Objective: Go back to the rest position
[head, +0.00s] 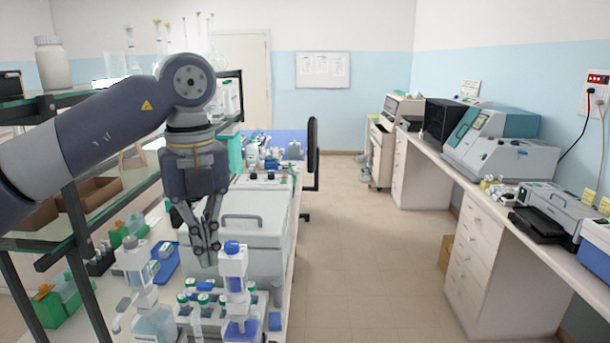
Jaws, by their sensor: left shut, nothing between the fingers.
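My left arm comes in from the left across the shelf, bent at its elbow. My left gripper (205,258) points down over the left bench, with its fingers closed together and nothing between them. It is just left of a blue-capped bottle (233,262) and above several green-capped vials (203,300). From this view I cannot tell how much clearance there is to the bottle. My right gripper is not in view.
A shelf with glassware stands at the left, beside my arm. A white box with a handle (262,232) sits on the left bench behind the gripper. A pump bottle (140,275) stands to its left. The floor aisle (365,250) is clear, and the right bench (440,165) holds lab machines.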

